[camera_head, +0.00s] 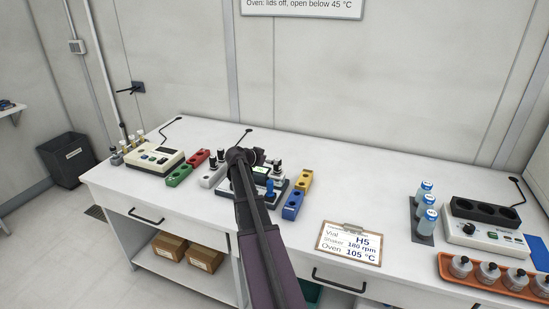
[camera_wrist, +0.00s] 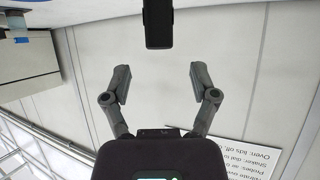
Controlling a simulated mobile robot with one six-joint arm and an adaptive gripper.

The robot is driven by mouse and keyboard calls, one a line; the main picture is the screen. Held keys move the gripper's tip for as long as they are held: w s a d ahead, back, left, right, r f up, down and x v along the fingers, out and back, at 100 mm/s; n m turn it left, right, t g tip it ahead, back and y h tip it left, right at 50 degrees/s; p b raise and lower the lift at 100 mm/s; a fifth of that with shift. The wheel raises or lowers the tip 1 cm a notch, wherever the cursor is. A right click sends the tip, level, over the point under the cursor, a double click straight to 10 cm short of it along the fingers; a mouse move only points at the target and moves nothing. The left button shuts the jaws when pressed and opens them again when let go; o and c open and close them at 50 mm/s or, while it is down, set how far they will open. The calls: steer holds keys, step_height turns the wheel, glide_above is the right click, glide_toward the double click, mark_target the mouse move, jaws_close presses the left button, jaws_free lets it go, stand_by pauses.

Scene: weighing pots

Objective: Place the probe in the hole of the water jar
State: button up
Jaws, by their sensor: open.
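My gripper (camera_head: 258,157) is over the middle of the bench, at the central instrument (camera_head: 262,178); my arm covers part of that instrument. The wrist view shows my gripper (camera_wrist: 158,82) open, its two fingers apart with nothing between them. A black block-like object (camera_wrist: 158,24) is seen beyond the fingertips, in line with the gap; I cannot tell whether it is the probe's handle. Small black-topped items (camera_head: 278,166) stand by the central instrument, and another (camera_head: 222,157) stands left of my gripper. I cannot make out which thing is the water jar.
Green (camera_head: 179,176), red (camera_head: 199,159), yellow (camera_head: 304,180) and blue (camera_head: 292,205) blocks flank the central instrument. A clipboard (camera_head: 349,243) lies at the front. Blue-capped bottles (camera_head: 427,218) and an orange tray (camera_head: 452,276) are at the right. Bench between clipboard and bottles is bare.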

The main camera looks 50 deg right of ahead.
steer(key=p+v, duration=0.2)
steer(key=v, duration=0.4)
steer(key=shift+a, duration=0.25)
steer(key=shift+r, duration=0.15)
stand_by(0.4)
steer(key=s+a+f+n+t+y, duration=0.1)
steer(key=s+a+f+n+y, duration=0.2)
steer(key=a, duration=1)
steer(key=a+f+n+y, duration=0.3)
steer(key=a+f+n, duration=0.15)
steer(key=a, duration=0.85)
steer(key=s+a+f+n+y, duration=0.1)
steer(key=s+a+n+y, duration=0.2)
steer(key=a, duration=0.8)
steer(key=s+a+f+n+g+y, duration=0.1)
steer(key=s+a+n+y, duration=0.2)
steer(key=s+a+n, duration=0.3)
steer(key=a+n, duration=0.1)
steer(key=a, duration=0.4)
steer(key=shift+s+a+f, duration=0.15)
steer(key=shift+s+a, duration=0.25)
